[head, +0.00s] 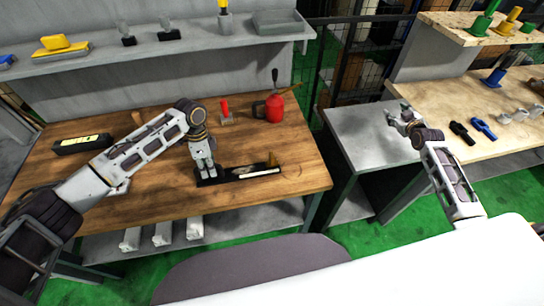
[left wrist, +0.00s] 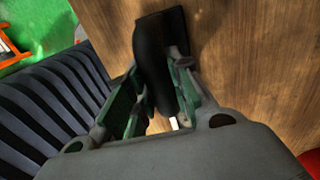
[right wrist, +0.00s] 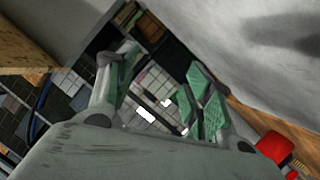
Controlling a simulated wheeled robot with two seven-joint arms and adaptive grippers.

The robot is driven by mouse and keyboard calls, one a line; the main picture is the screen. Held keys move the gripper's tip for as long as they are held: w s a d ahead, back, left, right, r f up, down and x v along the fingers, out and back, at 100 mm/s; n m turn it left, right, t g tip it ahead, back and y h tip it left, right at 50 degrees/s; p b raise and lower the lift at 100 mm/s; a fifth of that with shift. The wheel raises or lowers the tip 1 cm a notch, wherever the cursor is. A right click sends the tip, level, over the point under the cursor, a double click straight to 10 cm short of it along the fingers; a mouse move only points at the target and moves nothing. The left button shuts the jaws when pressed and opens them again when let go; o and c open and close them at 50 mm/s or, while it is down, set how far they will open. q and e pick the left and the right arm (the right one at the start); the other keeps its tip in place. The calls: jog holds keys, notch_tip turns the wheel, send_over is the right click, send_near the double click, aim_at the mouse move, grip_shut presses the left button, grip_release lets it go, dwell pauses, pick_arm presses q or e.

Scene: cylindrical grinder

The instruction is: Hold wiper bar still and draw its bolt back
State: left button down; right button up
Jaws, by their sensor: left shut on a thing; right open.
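The wiper bar (head: 232,174) is a long dark bar lying on the wooden bench, with a white strip and a small brownish upright piece (head: 273,160) at its right end. Which part is the bolt I cannot tell. My left gripper (head: 206,172) points down at the bar's left end. In the left wrist view its green-padded fingers (left wrist: 160,85) are shut on a black curved part of the bar (left wrist: 152,45). My right gripper (head: 400,118) is open and empty over the grey table at the right, well apart from the bar. Its spread fingers (right wrist: 163,85) show in the right wrist view.
A red oil can (head: 272,108) and a small red-handled tool (head: 225,110) stand behind the bar. A black case (head: 82,144) lies at the bench's left. A grey table (head: 365,140) stands across a gap to the right. The bench front is clear.

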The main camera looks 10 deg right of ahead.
jog(key=w+a+y, duration=0.1)
jog(key=w+a, duration=0.1)
jog(key=a, duration=0.3)
jog(key=w+a+f+n+g+y, duration=0.1)
jog(key=w+a, duration=0.1)
jog(key=a, duration=0.3)
jog(key=w+a+f+n+g+y, duration=0.1)
jog(key=w+a, duration=0.1)
jog(key=a, duration=0.4)
jog(key=shift+y, duration=0.4)
jog(key=w+a+r+n+g+y, duration=0.1)
jog(key=a+n+g+y, duration=0.25)
jog(key=a, duration=1.35)
notch_tip(320, 180, up, 6)
jog(key=r+n+g+h, duration=0.1)
jog(key=n+g+h, duration=0.3)
jog(key=n+g, duration=0.5)
send_over(272, 154)
jog(key=shift+s+f+n+t, duration=0.1)
jog(key=shift+f+n+t, duration=0.15)
jog(key=shift+n+t, duration=0.15)
jog(key=shift+f, duration=6)
